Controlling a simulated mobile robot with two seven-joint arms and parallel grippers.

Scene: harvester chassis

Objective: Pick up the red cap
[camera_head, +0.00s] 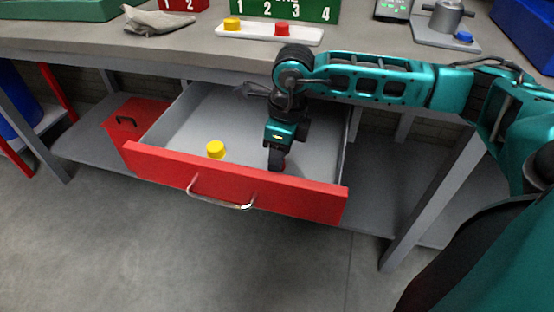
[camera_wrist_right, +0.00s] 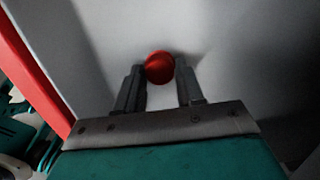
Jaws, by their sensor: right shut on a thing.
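The red cap (camera_wrist_right: 159,67) shows in the right wrist view between the two fingers of my right gripper (camera_wrist_right: 161,84). The gripper is shut on it, inside the open drawer. In the head view my right gripper (camera_head: 277,160) reaches down into the drawer (camera_head: 225,120), and the cap is mostly hidden at its tip. Another red cap (camera_head: 282,28) lies on a white tray (camera_head: 262,33) on the bench top. My left gripper is in neither view.
A yellow cap (camera_head: 215,149) stands in the drawer, left of my right gripper. The drawer's red front (camera_head: 240,182) with a metal handle (camera_head: 220,200) rises on the near side. The bench edge (camera_head: 150,57) overhangs the drawer's back. The tray also holds a yellow cap (camera_head: 232,24).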

